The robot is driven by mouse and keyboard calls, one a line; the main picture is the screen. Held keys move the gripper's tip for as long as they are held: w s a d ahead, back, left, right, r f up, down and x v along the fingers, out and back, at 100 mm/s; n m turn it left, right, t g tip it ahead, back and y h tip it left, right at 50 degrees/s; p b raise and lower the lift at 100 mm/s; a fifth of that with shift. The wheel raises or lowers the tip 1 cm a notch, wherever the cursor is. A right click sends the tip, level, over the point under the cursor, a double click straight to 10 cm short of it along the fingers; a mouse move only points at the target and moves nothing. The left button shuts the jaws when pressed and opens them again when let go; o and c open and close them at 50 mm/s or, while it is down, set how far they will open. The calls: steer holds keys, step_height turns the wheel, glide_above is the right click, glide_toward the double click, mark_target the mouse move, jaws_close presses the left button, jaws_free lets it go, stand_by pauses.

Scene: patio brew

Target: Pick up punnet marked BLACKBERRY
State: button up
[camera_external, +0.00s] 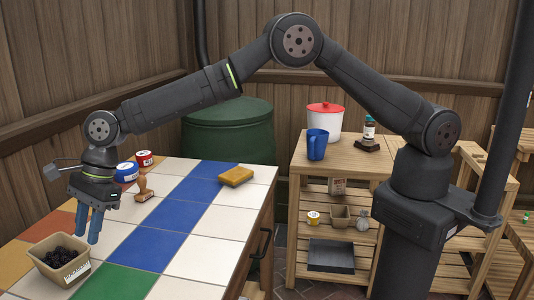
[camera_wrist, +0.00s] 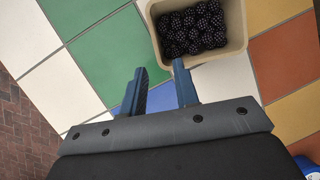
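The punnet (camera_external: 62,262) is a tan open tub of dark blackberries with a white label on its side, standing on the tiled counter at the lower left of the external view. The label's text is too small to read. In the wrist view the punnet (camera_wrist: 236,48) is at the top, right of centre, with its top edge cut off. My gripper (camera_external: 87,233) points down just behind and to the right of the punnet. In the wrist view the gripper (camera_wrist: 160,75) is open and empty, its right blue fingertip close to the punnet's near rim.
On the counter (camera_external: 205,262) are a stamp (camera_external: 143,189), a yellow sponge (camera_external: 236,176), a blue-and-white tin (camera_external: 126,172) and a red-and-white tin (camera_external: 145,159). A wooden shelf unit (camera_external: 335,165) holds a blue jug (camera_external: 316,144) and a white bucket (camera_external: 325,121). Tiles right of the punnet are clear.

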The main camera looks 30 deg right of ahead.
mark_target(84, 270)
steer(key=shift+x, duration=4.35)
steer(key=shift+c, duration=0.2)
jaws_close()
